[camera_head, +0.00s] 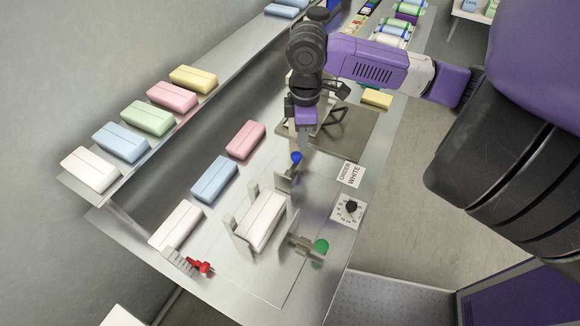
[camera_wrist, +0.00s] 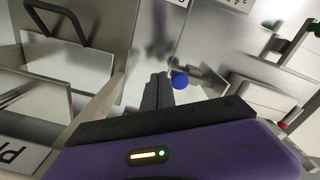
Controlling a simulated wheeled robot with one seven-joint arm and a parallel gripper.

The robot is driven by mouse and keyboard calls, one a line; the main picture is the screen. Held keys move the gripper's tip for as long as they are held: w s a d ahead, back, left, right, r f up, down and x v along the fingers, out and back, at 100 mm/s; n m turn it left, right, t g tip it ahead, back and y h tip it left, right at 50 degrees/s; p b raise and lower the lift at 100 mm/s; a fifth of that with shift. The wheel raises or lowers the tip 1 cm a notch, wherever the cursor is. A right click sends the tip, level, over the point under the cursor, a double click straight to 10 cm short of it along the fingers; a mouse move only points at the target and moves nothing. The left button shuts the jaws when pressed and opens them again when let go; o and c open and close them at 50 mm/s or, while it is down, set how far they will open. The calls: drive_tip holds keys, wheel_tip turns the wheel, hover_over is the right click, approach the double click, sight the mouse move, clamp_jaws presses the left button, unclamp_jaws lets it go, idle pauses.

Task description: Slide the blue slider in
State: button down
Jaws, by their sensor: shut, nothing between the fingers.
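The blue slider (camera_head: 296,157) shows as a round blue knob on a small grey metal bracket, just beyond a white pack (camera_head: 260,218) on the steel bench. The blue knob also shows in the wrist view (camera_wrist: 180,81), close to the right of my fingertips. My gripper (camera_head: 303,148) is shut and empty, pointing down beside the knob. Its dark fingers also show in the wrist view (camera_wrist: 158,88). They look very near the knob, but I cannot tell whether they touch it. My gripper's purple body hides part of the bench in the wrist view.
A green-knobbed slider (camera_head: 320,246) and a red-knobbed one (camera_head: 203,268) sit nearer the front. A dial (camera_head: 350,209) and an "UNDER WHITE" sign (camera_head: 349,174) lie to the right. Pink (camera_head: 246,140) and blue (camera_head: 214,178) packs lie to the left. A dark handle (camera_wrist: 57,22) stands nearby.

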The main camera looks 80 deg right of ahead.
sight(295, 157)
drive_tip(key=shift+f+b, duration=0.95)
drive_tip(key=shift+f, duration=0.6)
drive_tip(key=shift+a, duration=0.1)
drive_tip(key=shift+w+a, duration=0.15)
drive_tip(key=shift+a, duration=0.35)
drive_tip(key=shift+w+a, duration=0.15)
drive_tip(key=shift+a, duration=0.35)
drive_tip(key=shift+w+a+p, duration=0.15)
drive_tip(key=shift+a+p, duration=0.2)
drive_tip(key=shift+a, duration=0.3)
drive_tip(key=shift+w+a, duration=0.2)
drive_tip(key=shift+a, duration=0.6)
drive_tip(key=shift+s+d, duration=0.15)
drive_tip(key=shift+d, duration=0.45)
